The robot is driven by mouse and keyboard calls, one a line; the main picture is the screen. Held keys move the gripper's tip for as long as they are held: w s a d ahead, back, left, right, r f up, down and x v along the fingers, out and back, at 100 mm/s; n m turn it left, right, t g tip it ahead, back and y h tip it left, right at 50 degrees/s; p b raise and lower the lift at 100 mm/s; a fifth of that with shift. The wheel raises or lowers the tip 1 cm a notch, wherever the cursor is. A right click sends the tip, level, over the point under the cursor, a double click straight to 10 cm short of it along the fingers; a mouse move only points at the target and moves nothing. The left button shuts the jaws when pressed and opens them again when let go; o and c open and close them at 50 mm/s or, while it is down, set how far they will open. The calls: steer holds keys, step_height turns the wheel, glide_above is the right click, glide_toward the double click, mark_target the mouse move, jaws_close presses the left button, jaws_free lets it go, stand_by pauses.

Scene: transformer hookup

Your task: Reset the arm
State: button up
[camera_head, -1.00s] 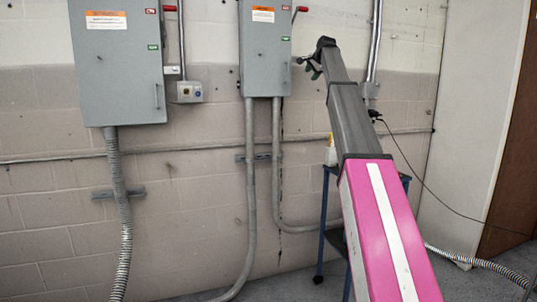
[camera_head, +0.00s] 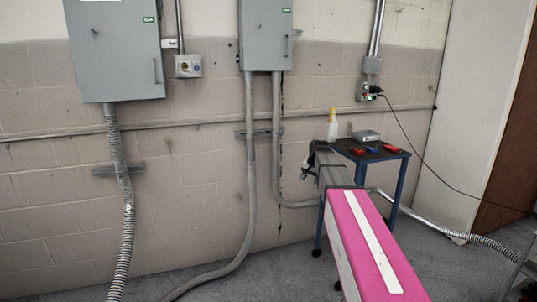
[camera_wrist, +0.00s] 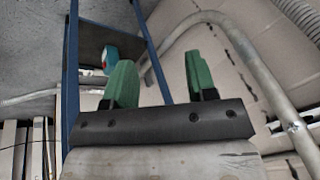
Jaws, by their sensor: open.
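My gripper (camera_head: 309,163) is at the end of my pink and grey arm, in front of the wall and at the left side of a small blue-legged cart (camera_head: 394,187). In the wrist view my gripper (camera_wrist: 161,82) shows two green fingers spread wide apart with nothing between them. In the head view the fingers are small and partly hidden behind the wrist.
The cart's dark top holds a white bottle with a yellow cap (camera_head: 332,127), a grey box (camera_head: 366,135), and red and blue items. Grey electrical cabinets (camera_head: 115,52) (camera_head: 266,38) hang on the block wall. Conduits run down beside the cart.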

steer(key=s+f+n+g, duration=0.1)
steer(key=s+f, duration=0.6)
steer(key=s, duration=0.3)
steer(key=s+f+n+g, duration=0.1)
steer(key=s+f+n, duration=0.1)
steer(key=s+f, duration=0.5)
steer(key=s+f+n+g+h, duration=0.1)
steer(key=s+f, duration=0.6)
steer(key=s, duration=0.7)
steer(key=shift+s+a+f+n+g, duration=0.2)
steer(key=shift+s+f+n+g, duration=0.05)
steer(key=shift+n+g, duration=0.25)
